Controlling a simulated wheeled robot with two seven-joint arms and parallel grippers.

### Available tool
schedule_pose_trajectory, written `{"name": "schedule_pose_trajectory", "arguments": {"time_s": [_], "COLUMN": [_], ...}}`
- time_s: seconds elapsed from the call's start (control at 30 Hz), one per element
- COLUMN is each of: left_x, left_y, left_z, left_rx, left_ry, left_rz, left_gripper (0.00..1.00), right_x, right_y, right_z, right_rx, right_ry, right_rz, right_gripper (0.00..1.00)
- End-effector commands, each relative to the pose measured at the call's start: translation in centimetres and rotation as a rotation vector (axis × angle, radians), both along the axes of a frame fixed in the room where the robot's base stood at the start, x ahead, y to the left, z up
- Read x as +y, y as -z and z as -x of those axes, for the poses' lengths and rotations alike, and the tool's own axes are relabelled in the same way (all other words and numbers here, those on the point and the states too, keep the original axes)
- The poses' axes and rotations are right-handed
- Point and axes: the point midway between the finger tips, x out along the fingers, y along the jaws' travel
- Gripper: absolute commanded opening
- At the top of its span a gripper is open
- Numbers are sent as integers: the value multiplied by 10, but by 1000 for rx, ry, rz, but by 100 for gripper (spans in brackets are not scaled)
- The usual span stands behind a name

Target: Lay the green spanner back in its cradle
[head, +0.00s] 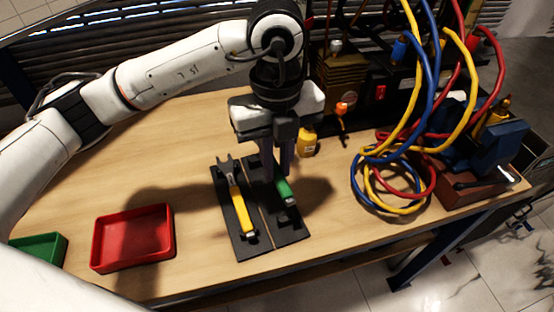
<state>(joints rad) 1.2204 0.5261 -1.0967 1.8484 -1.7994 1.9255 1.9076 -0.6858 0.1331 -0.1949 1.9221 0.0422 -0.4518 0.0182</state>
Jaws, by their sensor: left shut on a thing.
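The green spanner (284,190) is at the right-hand black cradle (292,236), its green handle showing just below my gripper. My left gripper (279,178) points down over this cradle and is shut on the green spanner. The gripper hides the spanner's far end, and I cannot tell whether the handle touches the cradle. A yellow-handled spanner (241,212) lies in the left-hand black cradle (243,252), its open grey jaw at the far end. My right gripper is not in view.
A red tray (133,238) and a green tray (38,250) stand at the left. A yellow bottle (307,143) stands behind the cradles. Coiled hoses (393,186) and a vise (487,155) fill the right. The wooden bench (190,140) is clear between the red tray and the cradles.

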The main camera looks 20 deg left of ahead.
Motion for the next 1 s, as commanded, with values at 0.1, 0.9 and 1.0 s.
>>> {"name": "schedule_pose_trajectory", "arguments": {"time_s": [0.1, 0.9, 1.0], "left_x": [0, 0, 0], "left_y": [0, 54, 54], "left_z": [0, 0, 0], "left_rx": [-2, -2, -3], "left_ry": [0, 0, 0], "left_rz": [-1, -1, -1], "left_gripper": [0, 0, 0], "right_x": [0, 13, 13], "right_y": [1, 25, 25], "right_z": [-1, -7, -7], "right_rx": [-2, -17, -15], "right_ry": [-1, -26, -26], "right_rz": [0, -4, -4], "right_gripper": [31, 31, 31]}}
